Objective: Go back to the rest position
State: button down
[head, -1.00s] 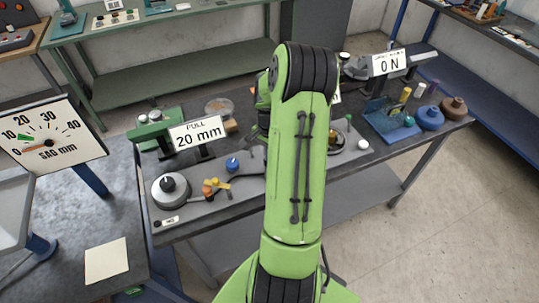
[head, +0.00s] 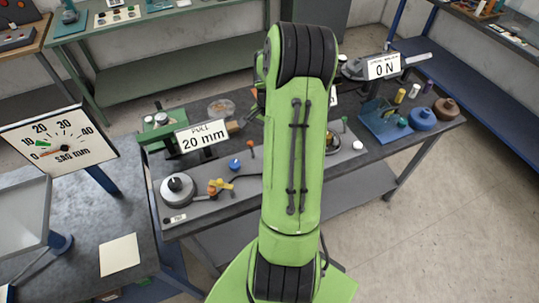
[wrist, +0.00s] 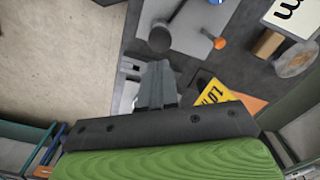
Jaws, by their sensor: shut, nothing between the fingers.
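My green arm (head: 296,150) rises through the middle of the head view and hides my gripper there. In the wrist view my gripper (wrist: 158,82) is shut, its grey fingers together and empty. It hangs above the dark bench, near the edge of a grey plate (wrist: 185,25). A dark round-ended lever (wrist: 160,38) and an orange knob (wrist: 219,43) lie just beyond the fingertips. Whether the fingers touch anything below cannot be told.
A sag dial (head: 62,142) stands left. A yellow sign (wrist: 214,92) lies close to my gripper. Floor at right is clear.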

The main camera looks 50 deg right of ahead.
jog(key=shift+f, duration=0.15)
jog(key=w+a+r+n+t+h+b, duration=0.1)
jog(key=a+r+n+b, duration=0.1)
jog(key=a+r+n, duration=0.55)
jog(key=w+a+r+n+t+h+b, duration=0.15)
jog(key=a+r, duration=0.25)
jog(key=a, duration=0.7)
jog(key=s+a+r+n+t+y+b, duration=0.1)
jog(key=s+a+n+t+y+b, duration=0.1)
jog(key=s+a+n, duration=0.7)
jog(key=s+a+t+b, duration=0.1)
jog(key=s+a, duration=0.1)
jog(key=a, duration=0.1)
jog(key=shift+s, duration=0.2)
jog(key=shift+a+y, duration=0.15)
jog(key=shift+y, duration=0.1)
